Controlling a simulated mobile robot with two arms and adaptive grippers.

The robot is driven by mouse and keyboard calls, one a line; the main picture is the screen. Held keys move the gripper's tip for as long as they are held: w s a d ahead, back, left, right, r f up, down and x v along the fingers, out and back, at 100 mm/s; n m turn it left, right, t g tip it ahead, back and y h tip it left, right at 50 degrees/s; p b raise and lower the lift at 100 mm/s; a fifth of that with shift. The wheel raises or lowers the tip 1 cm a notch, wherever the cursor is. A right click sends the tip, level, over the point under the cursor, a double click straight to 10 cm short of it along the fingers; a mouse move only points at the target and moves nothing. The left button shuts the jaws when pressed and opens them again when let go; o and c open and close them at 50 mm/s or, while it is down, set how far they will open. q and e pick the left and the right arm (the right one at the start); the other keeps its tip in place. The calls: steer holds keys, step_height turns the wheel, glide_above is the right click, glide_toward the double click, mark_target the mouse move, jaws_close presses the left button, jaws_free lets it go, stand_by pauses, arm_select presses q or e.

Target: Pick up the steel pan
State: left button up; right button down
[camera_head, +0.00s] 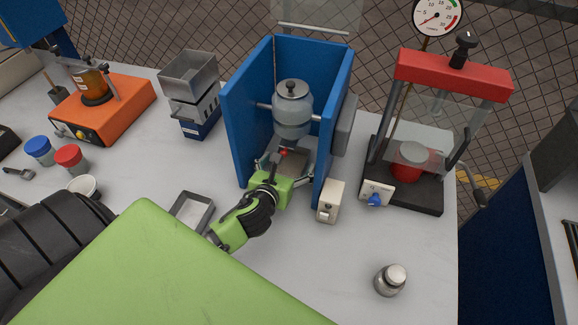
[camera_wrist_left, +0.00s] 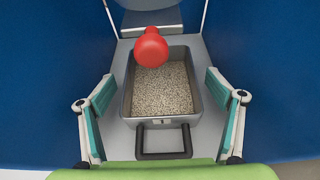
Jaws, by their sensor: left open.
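A grey steel pan (camera_wrist_left: 124,112) sits inside the blue housing, filled with beige granules. Its dark loop handle (camera_wrist_left: 164,153) faces my left gripper (camera_head: 278,167). In the head view the pan (camera_head: 293,164) is partly hidden by the gripper. The gripper reaches into the housing's open front. Its jaws are open, one finger on each side of the pan's near part, with visible gaps in the left wrist view. My right gripper is not in view.
The blue housing (camera_head: 244,102) walls in the gripper on both sides. A red knob (camera_wrist_left: 151,48) hangs over the pan, below a grey vessel (camera_head: 292,115). An empty metal tray (camera_head: 207,216) lies on the bench; a red-topped press (camera_head: 450,77) stands right.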

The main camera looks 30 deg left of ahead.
arm_select(q)
steer(key=shift+x, duration=0.95)
steer(key=c, duration=1.3)
steer(key=shift+r, duration=0.1)
